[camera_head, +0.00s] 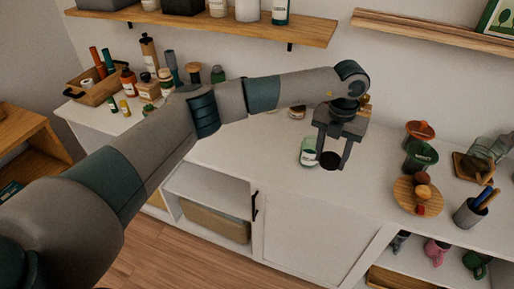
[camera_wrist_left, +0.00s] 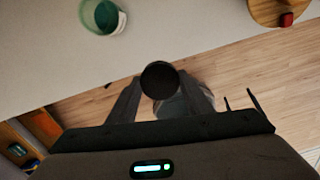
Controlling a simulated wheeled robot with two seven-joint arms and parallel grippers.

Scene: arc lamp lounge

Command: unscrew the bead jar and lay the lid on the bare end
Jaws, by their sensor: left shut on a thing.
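The bead jar (camera_head: 308,152) stands upright on the white counter, a clear jar with a pale label and green contents. Its open mouth, with green inside, shows in the left wrist view (camera_wrist_left: 102,16). My left gripper (camera_head: 332,161) is shut on the dark round lid (camera_head: 330,160), right beside the jar and apart from it. The lid also shows between the fingers in the left wrist view (camera_wrist_left: 158,80). The lid is off the jar and seems held above the counter near its front edge. My right gripper is not in view.
A round wooden board (camera_head: 408,203) with small items lies to the right, beside a grey cup of pens (camera_head: 473,209) and stacked bowls (camera_head: 420,154). A wooden tray (camera_head: 98,92) and several bottles crowd the left end. Bare counter (camera_head: 290,187) lies in front of the jar.

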